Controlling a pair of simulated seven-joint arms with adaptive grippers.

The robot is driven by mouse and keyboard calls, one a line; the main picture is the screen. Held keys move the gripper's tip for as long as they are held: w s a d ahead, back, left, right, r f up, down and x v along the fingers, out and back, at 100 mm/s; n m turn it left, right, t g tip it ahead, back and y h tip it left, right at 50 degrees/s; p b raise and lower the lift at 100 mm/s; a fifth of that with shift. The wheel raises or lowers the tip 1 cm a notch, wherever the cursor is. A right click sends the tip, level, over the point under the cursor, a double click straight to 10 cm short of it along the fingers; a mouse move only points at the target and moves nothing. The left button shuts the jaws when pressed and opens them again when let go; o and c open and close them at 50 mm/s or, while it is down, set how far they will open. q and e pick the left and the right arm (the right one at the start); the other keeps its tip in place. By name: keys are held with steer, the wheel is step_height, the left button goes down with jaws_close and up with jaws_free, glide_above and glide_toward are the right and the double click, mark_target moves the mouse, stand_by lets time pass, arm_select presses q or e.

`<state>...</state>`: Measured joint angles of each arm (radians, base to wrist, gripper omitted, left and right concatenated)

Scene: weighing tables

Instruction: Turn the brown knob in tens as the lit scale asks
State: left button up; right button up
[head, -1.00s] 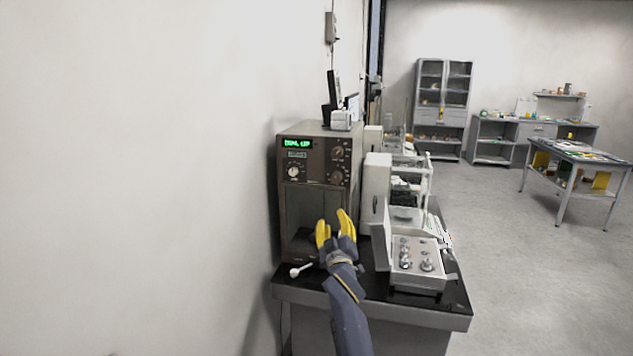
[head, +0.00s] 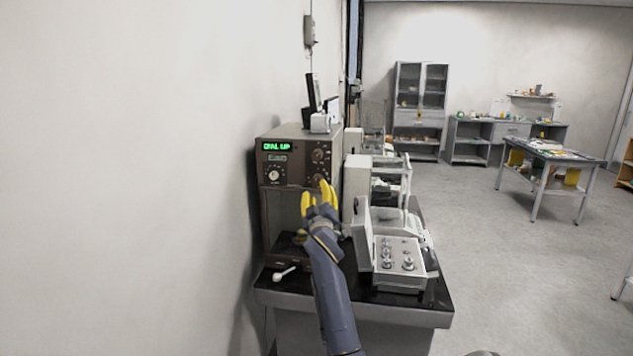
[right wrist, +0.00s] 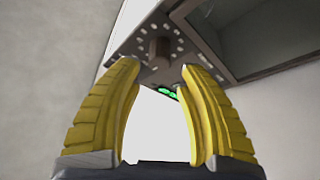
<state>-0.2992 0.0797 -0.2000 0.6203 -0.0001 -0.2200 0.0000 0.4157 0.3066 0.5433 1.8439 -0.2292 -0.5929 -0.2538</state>
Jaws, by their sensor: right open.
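The lit scale (head: 292,150) is a brown box balance on the bench against the wall. Its green display (head: 277,147) reads "DIAL UP". Two brown knobs, an upper (head: 318,155) and a lower (head: 318,179), sit at the right of its front panel; a pale knob (head: 273,175) sits at the left. My right gripper (head: 317,191), with yellow fingers, is open and empty just below the lower brown knob in the picture. In the right wrist view, a brown knob (right wrist: 158,50) with marks around it shows just beyond the open fingertips, not gripped. My left gripper is out of view.
A white-handled lever (head: 284,273) sticks out at the scale's lower left. A grey box with several weights (head: 400,264) stands open to the right on the black bench top (head: 411,299). Other balances stand behind it.

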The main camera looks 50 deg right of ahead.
mark_target(317, 183)
steer(key=shift+x, duration=3.45)
jaws_close()
